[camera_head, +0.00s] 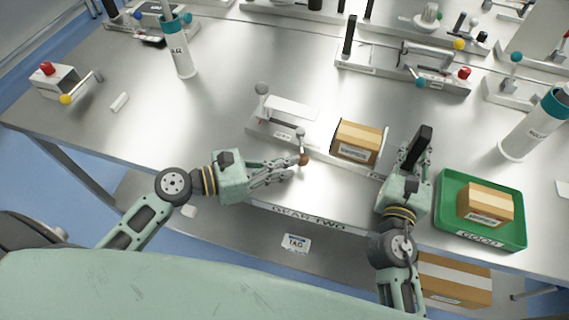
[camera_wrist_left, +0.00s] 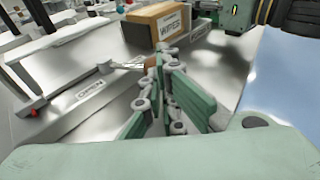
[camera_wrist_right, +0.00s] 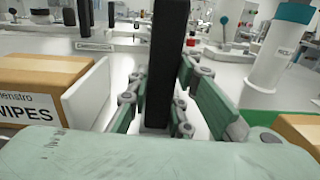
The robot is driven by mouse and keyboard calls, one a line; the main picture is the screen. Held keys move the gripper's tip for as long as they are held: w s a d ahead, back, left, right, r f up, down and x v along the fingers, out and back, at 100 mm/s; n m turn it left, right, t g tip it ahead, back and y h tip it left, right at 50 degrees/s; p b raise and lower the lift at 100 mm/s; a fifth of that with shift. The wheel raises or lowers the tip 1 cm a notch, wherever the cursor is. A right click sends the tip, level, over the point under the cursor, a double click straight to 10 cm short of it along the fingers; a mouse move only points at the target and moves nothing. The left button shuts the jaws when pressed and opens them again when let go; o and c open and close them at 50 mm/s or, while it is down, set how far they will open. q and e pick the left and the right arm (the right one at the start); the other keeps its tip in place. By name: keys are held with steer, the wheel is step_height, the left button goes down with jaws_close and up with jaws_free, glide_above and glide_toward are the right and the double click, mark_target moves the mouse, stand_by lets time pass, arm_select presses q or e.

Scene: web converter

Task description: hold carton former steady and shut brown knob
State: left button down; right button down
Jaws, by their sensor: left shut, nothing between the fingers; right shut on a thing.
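The carton former (camera_head: 325,155) is a long grey fixture near the table's front edge, holding a brown carton (camera_head: 357,141). Its small lever ends in a brown knob (camera_head: 304,159). My left gripper (camera_head: 297,168) is shut and empty, its fingertips right at the knob. In the left wrist view the knob (camera_wrist_left: 150,62) is partly hidden behind the fingers; I cannot tell whether they touch. An OPEN label shows on the base beside the lever. My right gripper (camera_head: 418,145) is shut on the upright black handle (camera_wrist_right: 164,60) at the former's right end.
A green tray (camera_head: 450,235) with a carton stands to the right of my right gripper. A white bottle (camera_head: 530,130) stands behind it. Other fixtures with coloured knobs line the back. A red-button box (camera_head: 54,82) is at far left. The table's left middle is mostly clear.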

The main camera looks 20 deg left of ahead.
steer(key=shift+s+f, duration=0.1)
steer(key=shift+f, duration=0.45)
arm_select(q)
steer(key=shift+w+d, duration=0.25)
steer(key=shift+d, duration=0.65)
arm_select(e)
steer(key=shift+a, duration=0.1)
arm_select(q)
steer(key=shift+f, duration=0.1)
arm_select(e)
steer(key=shift+a, duration=0.15)
arm_select(q)
steer(key=shift+s, duration=0.1)
steer(key=shift+s+a, duration=0.15)
steer(key=shift+s, duration=0.1)
arm_select(e)
steer(key=shift+d, duration=0.2)
arm_select(q)
steer(key=v, duration=1.3)
steer(key=shift+s+r, duration=0.3)
steer(key=shift+s, duration=0.2)
steer(key=shift+r+p, duration=0.3)
steer(key=shift+p, duration=0.1)
arm_select(e)
steer(key=shift+r, duration=0.35)
